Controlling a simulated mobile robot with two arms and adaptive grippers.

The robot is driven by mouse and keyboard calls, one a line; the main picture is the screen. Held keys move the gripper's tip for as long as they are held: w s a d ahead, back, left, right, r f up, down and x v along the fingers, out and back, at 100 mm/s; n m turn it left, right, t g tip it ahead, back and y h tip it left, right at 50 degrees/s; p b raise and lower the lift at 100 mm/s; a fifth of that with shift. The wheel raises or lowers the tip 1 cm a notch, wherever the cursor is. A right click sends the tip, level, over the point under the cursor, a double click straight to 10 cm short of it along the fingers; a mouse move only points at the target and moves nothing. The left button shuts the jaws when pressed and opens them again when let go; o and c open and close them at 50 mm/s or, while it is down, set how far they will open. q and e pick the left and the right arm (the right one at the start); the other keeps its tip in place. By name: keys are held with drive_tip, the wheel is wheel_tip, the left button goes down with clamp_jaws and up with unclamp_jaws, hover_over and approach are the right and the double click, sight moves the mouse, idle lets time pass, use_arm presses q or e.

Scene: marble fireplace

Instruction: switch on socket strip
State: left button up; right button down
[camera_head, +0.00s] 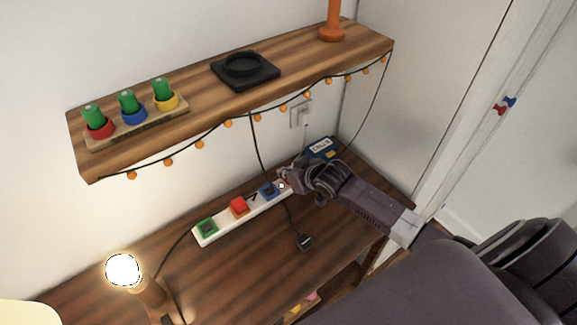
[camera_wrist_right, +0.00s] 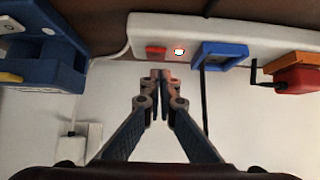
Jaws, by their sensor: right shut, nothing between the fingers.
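The white socket strip (camera_head: 222,226) lies on the wooden desk against the wall, with green, red and blue parts along it. In the right wrist view the strip (camera_wrist_right: 140,27) crosses the top, with a red switch (camera_wrist_right: 156,52) and a bright white light (camera_wrist_right: 179,51) beside it. My right gripper (camera_head: 285,183) is at the strip's right end. Its shut, empty fingertips (camera_wrist_right: 160,75) appear just below the red switch in the wrist view; I cannot tell whether they touch it. The head view hides most of the switch behind the gripper. My left gripper is not in view.
A blue box (camera_head: 321,148) stands near the strip's right end. A loose black plug (camera_head: 305,242) lies on the desk. A lit bulb lamp (camera_head: 123,270) stands at left. A wooden shelf (camera_head: 205,98) with hanging bulbs overhangs behind. The front middle desk is clear.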

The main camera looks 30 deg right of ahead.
sight(285, 180)
drive_tip(key=r+p, duration=0.4)
drive_tip(key=shift+w+r, duration=0.3)
drive_tip(key=shift+r, duration=0.1)
drive_tip(key=shift+s+b, duration=0.5)
drive_tip(key=shift+s, duration=0.05)
drive_tip(key=s+r+b, duration=0.1)
drive_tip(key=s+r, duration=0.4)
drive_tip(key=r, duration=0.2)
drive_tip(key=shift+d, duration=0.4)
drive_tip(key=shift+f, duration=0.1)
